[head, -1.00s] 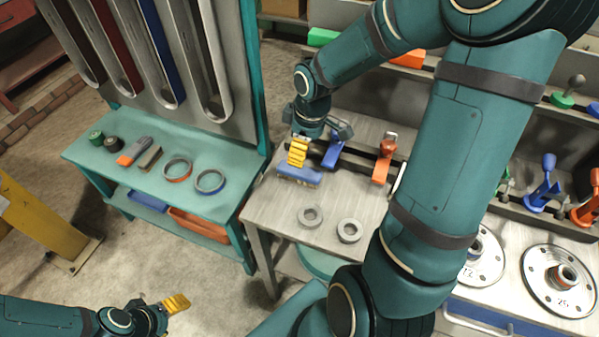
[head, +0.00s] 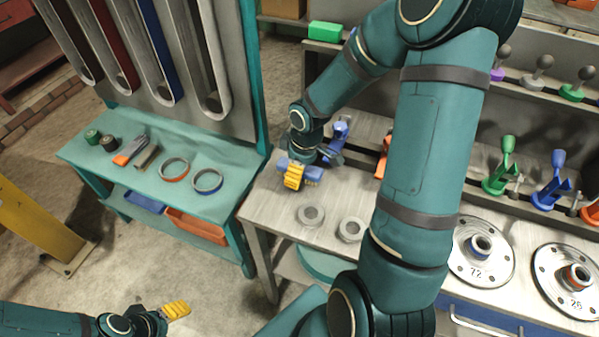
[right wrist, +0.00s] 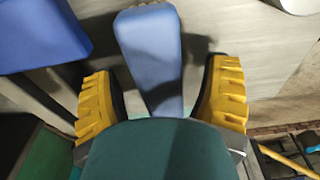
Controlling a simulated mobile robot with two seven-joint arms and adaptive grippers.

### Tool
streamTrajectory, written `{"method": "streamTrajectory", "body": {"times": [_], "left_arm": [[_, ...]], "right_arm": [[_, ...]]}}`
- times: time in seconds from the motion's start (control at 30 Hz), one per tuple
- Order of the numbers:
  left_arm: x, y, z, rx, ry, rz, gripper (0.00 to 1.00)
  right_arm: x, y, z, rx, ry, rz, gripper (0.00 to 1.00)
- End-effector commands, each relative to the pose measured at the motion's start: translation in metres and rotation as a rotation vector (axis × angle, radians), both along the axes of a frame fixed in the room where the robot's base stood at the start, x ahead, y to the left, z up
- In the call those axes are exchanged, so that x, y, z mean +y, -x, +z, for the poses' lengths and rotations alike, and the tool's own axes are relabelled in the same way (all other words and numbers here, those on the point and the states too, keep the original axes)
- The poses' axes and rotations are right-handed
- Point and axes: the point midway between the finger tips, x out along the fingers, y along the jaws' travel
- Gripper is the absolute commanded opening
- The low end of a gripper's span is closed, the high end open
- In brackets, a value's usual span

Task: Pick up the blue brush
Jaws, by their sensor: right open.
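The blue brush (head: 314,173) lies on the grey bench top near its left end, partly hidden by my right gripper. In the right wrist view the blue brush (right wrist: 150,45) runs between the two yellow fingers, with a gap on each side. My right gripper (right wrist: 161,68) is open around it, and its near end is hidden by the gripper body. In the head view my right gripper (head: 295,178) is down at the brush. My left gripper (head: 176,310) is low at the left, away from the bench; its finger gap cannot be made out.
A blue clamp (head: 338,132) stands just behind the brush; an orange one (head: 385,155) is partly behind my arm. A teal bench (head: 110,170) with rings and small tools stands to the left.

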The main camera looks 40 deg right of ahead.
Motion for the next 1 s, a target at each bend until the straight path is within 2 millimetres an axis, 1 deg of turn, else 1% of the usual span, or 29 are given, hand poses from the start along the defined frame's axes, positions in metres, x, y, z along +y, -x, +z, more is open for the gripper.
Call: {"method": "streamTrajectory", "body": {"times": [0.1, 0.13, 0.17, 0.2, 0.27, 0.3, 0.33, 0.37, 0.77, 0.87, 1.0], "left_arm": [[0.000, 0.000, 0.001, 0.000, 0.000, 0.000, 0.64], [0.000, 0.000, 0.001, 0.000, 0.000, 0.000, 0.64], [0.000, 0.000, 0.001, 0.000, 0.000, 0.000, 0.64], [0.000, 0.000, 0.001, -0.001, 0.000, 0.000, 0.64], [0.000, 0.000, 0.001, -0.001, 0.000, 0.000, 0.64], [0.000, 0.000, 0.001, -0.001, 0.000, 0.000, 0.64], [0.000, 0.000, 0.001, -0.001, 0.000, 0.000, 0.64], [0.000, 0.000, 0.001, -0.001, 0.000, 0.000, 0.64], [0.000, 0.000, 0.001, 0.000, 0.000, 0.000, 0.64], [0.000, 0.000, 0.005, 0.001, 0.000, 0.000, 0.64], [0.000, 0.002, 0.014, 0.005, 0.001, -0.001, 0.64]], "right_arm": [[0.000, 0.000, 0.001, -0.001, 0.000, 0.000, 0.76], [0.000, 0.000, 0.001, -0.001, 0.000, 0.000, 0.73], [0.000, 0.000, 0.001, -0.001, 0.000, 0.000, 0.62], [0.000, 0.000, 0.001, -0.001, 0.000, 0.000, 0.48], [0.000, 0.000, 0.001, -0.001, 0.000, 0.000, 0.27], [0.000, 0.000, 0.001, -0.001, 0.000, 0.000, 0.13], [0.000, 0.000, 0.001, -0.001, 0.000, 0.000, 0.03], [0.000, 0.000, 0.001, -0.001, 0.000, 0.000, 0.00], [0.000, 0.000, 0.003, 0.000, 0.000, 0.000, 0.00], [0.000, -0.001, 0.012, -0.003, 0.001, 0.001, 0.00], [-0.001, -0.001, 0.038, -0.004, 0.002, 0.000, 0.00]]}}
